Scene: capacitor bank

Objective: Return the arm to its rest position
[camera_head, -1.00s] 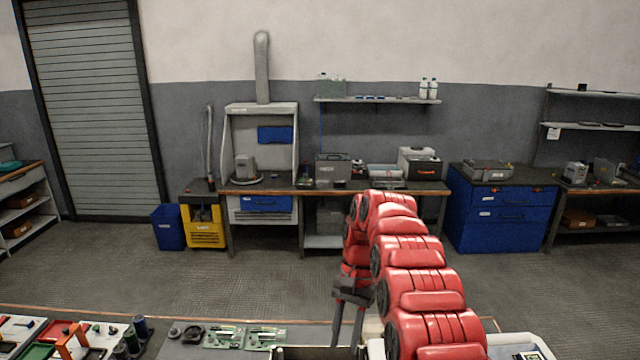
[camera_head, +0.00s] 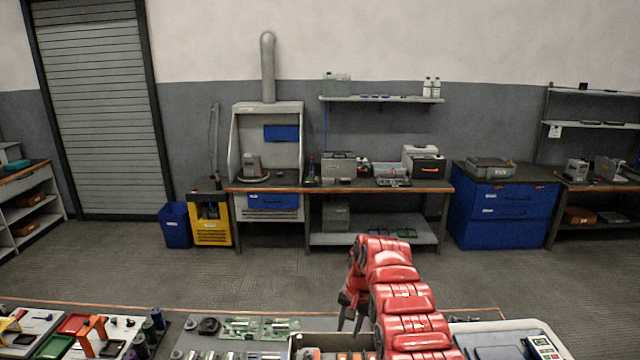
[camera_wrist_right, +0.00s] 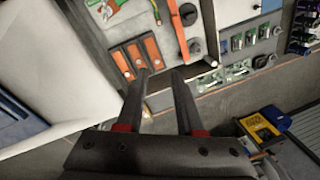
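Behind the fingertips is an open box with several orange-faced blocks (camera_wrist_right: 131,60). My left gripper does not show in any view.
Beyond a clear floor (camera_head: 270,270) stand a workbench (camera_head: 330,187) and blue cabinet (camera_head: 505,212).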

